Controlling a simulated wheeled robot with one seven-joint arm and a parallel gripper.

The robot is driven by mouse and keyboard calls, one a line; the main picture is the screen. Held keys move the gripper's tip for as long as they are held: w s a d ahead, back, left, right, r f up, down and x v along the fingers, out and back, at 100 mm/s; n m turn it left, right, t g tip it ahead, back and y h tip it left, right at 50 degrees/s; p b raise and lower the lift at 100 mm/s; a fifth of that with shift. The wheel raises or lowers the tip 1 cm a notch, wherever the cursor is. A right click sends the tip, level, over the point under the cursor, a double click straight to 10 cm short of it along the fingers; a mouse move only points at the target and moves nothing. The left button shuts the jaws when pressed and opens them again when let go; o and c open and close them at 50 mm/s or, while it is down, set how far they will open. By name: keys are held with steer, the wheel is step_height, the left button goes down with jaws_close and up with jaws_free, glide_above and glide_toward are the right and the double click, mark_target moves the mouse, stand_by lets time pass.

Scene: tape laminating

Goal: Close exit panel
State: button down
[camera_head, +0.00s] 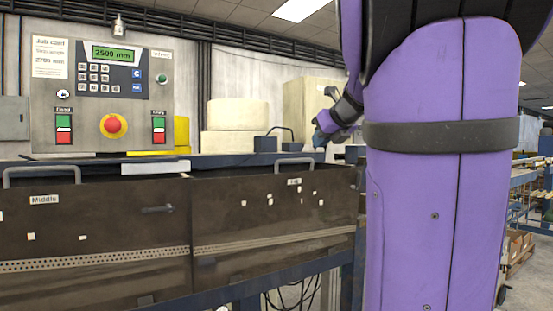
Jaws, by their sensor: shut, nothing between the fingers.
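The brown right-hand panel (270,225) of the machine has a grey handle (295,160) on its top edge and a small label (294,182) too small to read for sure. Its face looks upright, with a dark gap along its top; I cannot tell whether it is fully shut. To its left is a matching panel (90,225) labelled "Middle". My gripper (324,133) is small in the view, above and beyond the right-hand panel's right end, shut and empty. It appears apart from the handle. My purple arm hides what lies to the right.
A control box (100,95) with a red stop button (113,125) and a display reading 2500 mm stands behind the panels at left. Large cream rolls (237,115) stand behind the machine. Shelving (530,190) and boxes are at far right.

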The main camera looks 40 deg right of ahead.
steer(key=w+r+x, duration=0.1)
steer(key=x, duration=1.2)
steer(key=shift+r, duration=0.3)
steer(key=shift+w, duration=0.2)
steer(key=w, duration=0.3)
steer(key=w+d+r, duration=0.1)
steer(key=shift+w, duration=0.4)
steer(key=shift+s, duration=0.1)
